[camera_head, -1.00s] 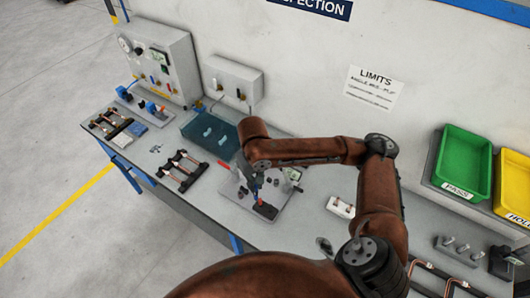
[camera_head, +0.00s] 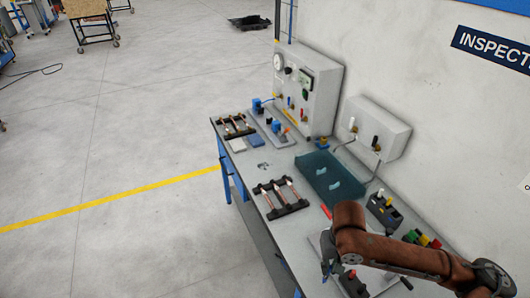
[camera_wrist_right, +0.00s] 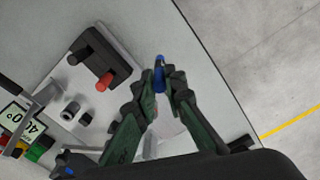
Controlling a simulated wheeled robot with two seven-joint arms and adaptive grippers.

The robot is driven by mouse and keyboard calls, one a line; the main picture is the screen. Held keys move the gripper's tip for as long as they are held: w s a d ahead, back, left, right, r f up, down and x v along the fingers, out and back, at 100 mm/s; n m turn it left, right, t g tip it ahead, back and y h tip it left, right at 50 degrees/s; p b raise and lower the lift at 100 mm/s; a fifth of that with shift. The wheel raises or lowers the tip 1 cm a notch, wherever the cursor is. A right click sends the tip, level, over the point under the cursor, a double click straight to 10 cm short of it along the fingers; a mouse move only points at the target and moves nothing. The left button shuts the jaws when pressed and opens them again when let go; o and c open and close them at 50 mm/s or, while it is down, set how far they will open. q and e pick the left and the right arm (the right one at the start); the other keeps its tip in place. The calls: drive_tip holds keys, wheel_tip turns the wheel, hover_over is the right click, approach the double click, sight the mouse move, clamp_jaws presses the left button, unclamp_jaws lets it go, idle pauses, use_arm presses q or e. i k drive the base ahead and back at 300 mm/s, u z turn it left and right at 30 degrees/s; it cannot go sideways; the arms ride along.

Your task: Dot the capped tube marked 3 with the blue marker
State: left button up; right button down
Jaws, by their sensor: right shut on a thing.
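My right gripper (camera_wrist_right: 165,92) is shut on the blue marker (camera_wrist_right: 159,72) in the right wrist view, holding it between the fingertips beyond the edge of a light plate. In the head view the right gripper (camera_head: 328,264) is at the lower right, its fingers small and partly cut off from clear sight. Capped copper tubes (camera_head: 281,194) lie across a black rack near the middle of the bench. More tubes (camera_head: 237,124) lie in a second black rack farther back. No number on any tube is legible, so I cannot tell which is marked 3. My left gripper is not in view.
The light plate (camera_wrist_right: 122,62) carries a black holder with a red marker (camera_wrist_right: 104,84). A gauge panel (camera_head: 308,88) and grey box (camera_head: 377,127) stand behind.

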sight(389, 226)
drive_tip(key=u, duration=0.45)
drive_tip(key=i, duration=0.9)
drive_tip(key=u, duration=0.15)
